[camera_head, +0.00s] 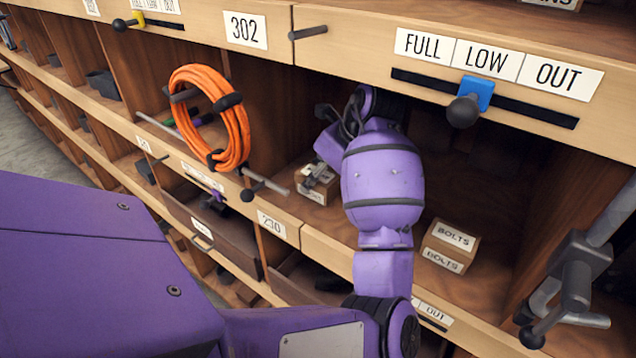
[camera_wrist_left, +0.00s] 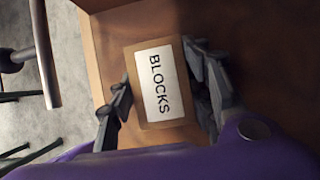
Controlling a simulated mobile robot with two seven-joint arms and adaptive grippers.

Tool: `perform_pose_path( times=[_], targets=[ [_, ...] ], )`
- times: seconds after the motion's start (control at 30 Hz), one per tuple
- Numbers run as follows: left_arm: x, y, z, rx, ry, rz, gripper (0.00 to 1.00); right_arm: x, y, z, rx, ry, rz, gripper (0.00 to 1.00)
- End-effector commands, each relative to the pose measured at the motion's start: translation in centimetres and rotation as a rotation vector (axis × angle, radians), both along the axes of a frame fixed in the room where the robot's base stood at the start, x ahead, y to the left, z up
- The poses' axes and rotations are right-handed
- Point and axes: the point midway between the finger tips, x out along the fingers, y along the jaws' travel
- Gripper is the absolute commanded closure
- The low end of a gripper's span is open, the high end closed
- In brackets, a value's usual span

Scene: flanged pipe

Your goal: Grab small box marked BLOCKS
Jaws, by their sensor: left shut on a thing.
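The small brown box marked BLOCKS (camera_wrist_left: 156,84) has a white label and fills the middle of the left wrist view. My left gripper (camera_wrist_left: 158,72) has its dark fingers on both sides of this box and is shut on it. In the head view, the box (camera_head: 314,193) shows in the shelf compartment, partly covered by the dark gripper parts (camera_head: 318,174). My purple left arm reaches into that compartment and hides some of it. I cannot tell whether the box touches the shelf floor. My right gripper is not in view.
A box marked BOLTS (camera_head: 449,246) stands in the same compartment, right of my arm. An orange cable coil (camera_head: 205,117) hangs to the left. A FULL/LOW/OUT slider (camera_head: 470,97) sits on the upper edge. Metal pipework (camera_head: 575,275) stands at the right.

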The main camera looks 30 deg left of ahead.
Motion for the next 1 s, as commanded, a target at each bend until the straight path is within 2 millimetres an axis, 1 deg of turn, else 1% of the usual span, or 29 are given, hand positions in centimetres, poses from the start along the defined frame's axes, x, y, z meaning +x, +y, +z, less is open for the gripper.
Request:
perform_pose_path(
  times=[0.03,0.13,0.17,0.37,0.53,0.67,0.8,0.97,1.0],
  targets=[
    [0.0,0.0,0.0,0.000,0.001,0.000,0.75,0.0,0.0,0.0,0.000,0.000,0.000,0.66],
    [0.0,0.0,0.0,0.000,0.001,0.000,0.88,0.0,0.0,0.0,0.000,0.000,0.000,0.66],
    [0.0,0.0,0.0,0.001,0.000,0.000,0.90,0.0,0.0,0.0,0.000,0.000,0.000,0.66],
    [0.0,0.0,0.0,0.001,0.000,0.000,0.90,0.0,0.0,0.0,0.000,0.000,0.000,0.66],
    [0.0,0.1,0.6,0.002,-0.002,0.000,0.90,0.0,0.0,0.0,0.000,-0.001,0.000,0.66],
    [0.0,0.1,1.9,0.003,-0.003,0.002,0.90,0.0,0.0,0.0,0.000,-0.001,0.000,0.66],
    [0.0,0.1,3.9,0.003,-0.003,0.002,0.90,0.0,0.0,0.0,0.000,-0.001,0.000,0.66],
    [3.0,-1.8,3.7,0.001,0.002,-0.003,0.90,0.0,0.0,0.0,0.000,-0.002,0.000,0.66],
    [3.9,-2.4,3.7,0.002,0.001,-0.005,0.90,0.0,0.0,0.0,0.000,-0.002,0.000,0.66]
  ],
)
